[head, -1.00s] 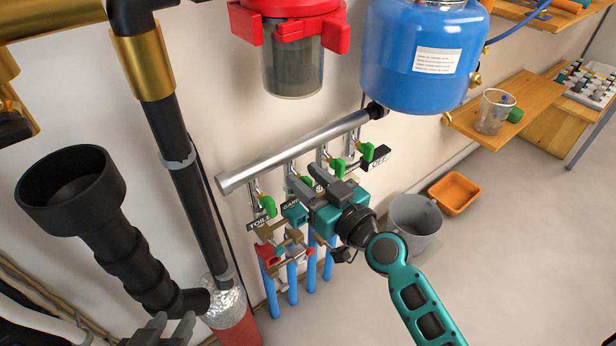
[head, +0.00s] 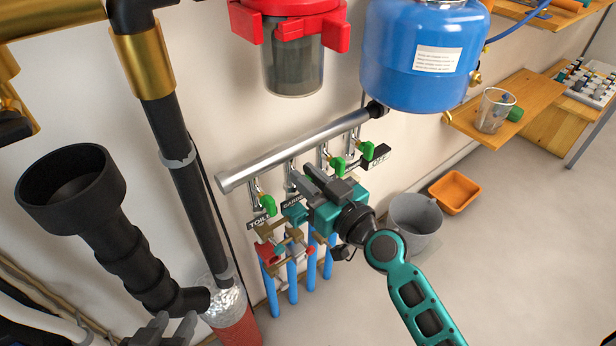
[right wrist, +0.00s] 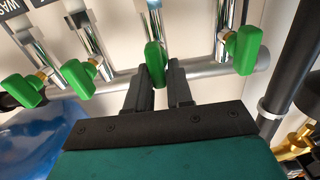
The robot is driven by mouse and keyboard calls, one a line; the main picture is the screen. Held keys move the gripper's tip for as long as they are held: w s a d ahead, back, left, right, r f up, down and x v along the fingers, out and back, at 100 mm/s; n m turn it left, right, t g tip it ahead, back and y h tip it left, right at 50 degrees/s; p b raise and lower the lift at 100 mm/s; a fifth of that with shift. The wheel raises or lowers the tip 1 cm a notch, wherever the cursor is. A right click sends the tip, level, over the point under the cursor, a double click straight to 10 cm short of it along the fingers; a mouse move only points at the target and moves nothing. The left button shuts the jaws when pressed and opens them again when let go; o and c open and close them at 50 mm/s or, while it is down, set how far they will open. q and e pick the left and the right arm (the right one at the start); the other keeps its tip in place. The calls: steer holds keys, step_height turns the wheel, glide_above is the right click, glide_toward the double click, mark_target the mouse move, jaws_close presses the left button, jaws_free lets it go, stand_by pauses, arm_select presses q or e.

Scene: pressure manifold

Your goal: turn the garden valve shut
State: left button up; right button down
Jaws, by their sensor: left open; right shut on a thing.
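The garden valve's green handle (right wrist: 155,65) sits between the fingers of my right gripper (right wrist: 160,88) in the right wrist view. It is second from the right in the row and looks narrow there. In the head view my right gripper (head: 308,180) covers this handle, and the label GARDEN (head: 292,201) shows just left of it, partly hidden. The right gripper is shut on the handle. My left gripper (head: 168,330) is open and empty at the bottom edge of the head view, well away from the valves.
The silver manifold pipe (head: 300,148) carries the toilet valve handle (head: 268,204) on the left and other green handles on the right. A black drain pipe (head: 185,160) stands left. A red-topped filter (head: 293,60) and blue tank (head: 420,55) hang above. A grey bucket (head: 415,222) stands right.

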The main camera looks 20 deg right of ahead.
steer(key=shift+d+m, duration=0.1)
steer(key=shift+m, duration=0.4)
steer(key=m, duration=0.3)
steer(key=shift+w+d+f, duration=0.1)
steer(key=shift+d, duration=0.15)
steer(key=shift+w+d+f+m, duration=0.15)
steer(key=shift+f+m, duration=0.15)
steer(key=shift+m, duration=1.95)
steer(key=shift+s+d+f+m, duration=0.15)
steer(key=shift+f+m, duration=0.2)
steer(key=shift+m, duration=1.95)
steer(key=shift+w+d+f+m, duration=0.15)
steer(key=shift+f+m, duration=0.15)
steer(key=shift+m, duration=1.95)
steer(key=c, duration=1.1)
jaws_free()
steer(key=shift+c, duration=0.2)
